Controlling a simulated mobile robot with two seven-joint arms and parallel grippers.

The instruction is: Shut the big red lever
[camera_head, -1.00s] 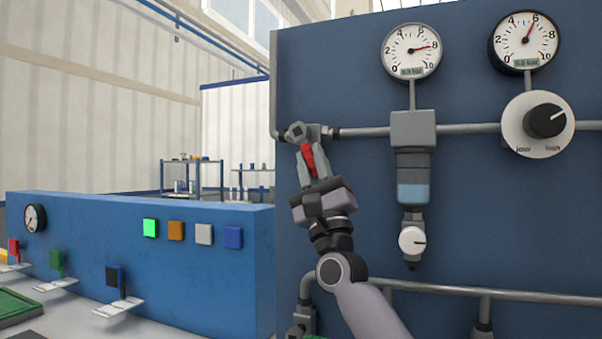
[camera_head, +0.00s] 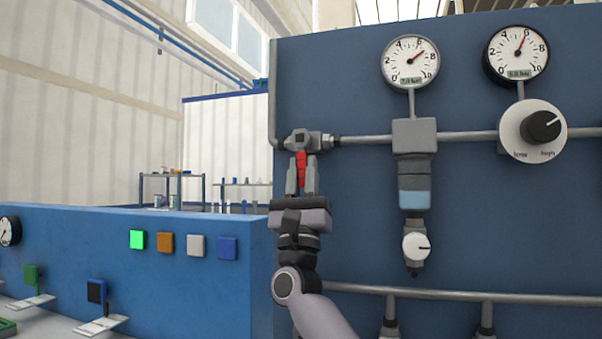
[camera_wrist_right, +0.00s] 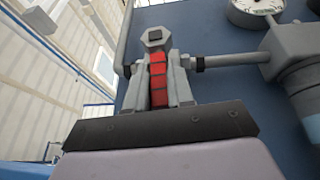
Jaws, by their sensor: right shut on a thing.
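The big red lever (camera_head: 301,168) hangs from a grey valve (camera_head: 302,140) on the pipe at the upper left of the blue panel. It points almost straight down in the head view. My right gripper (camera_head: 302,180) comes up from below, with its two grey fingers on either side of the lever, shut on it. In the right wrist view the red lever (camera_wrist_right: 158,80) runs between the fingers up to the valve's hexagonal head (camera_wrist_right: 155,37). The lever's lower end is hidden by the gripper. My left gripper is not in view.
Right of the valve stand a grey regulator (camera_head: 415,136), two round gauges (camera_head: 410,62) and a white dial with a black knob (camera_head: 541,126). A lower pipe (camera_head: 450,296) crosses the panel. A low blue console (camera_head: 180,275) with coloured buttons stands at left.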

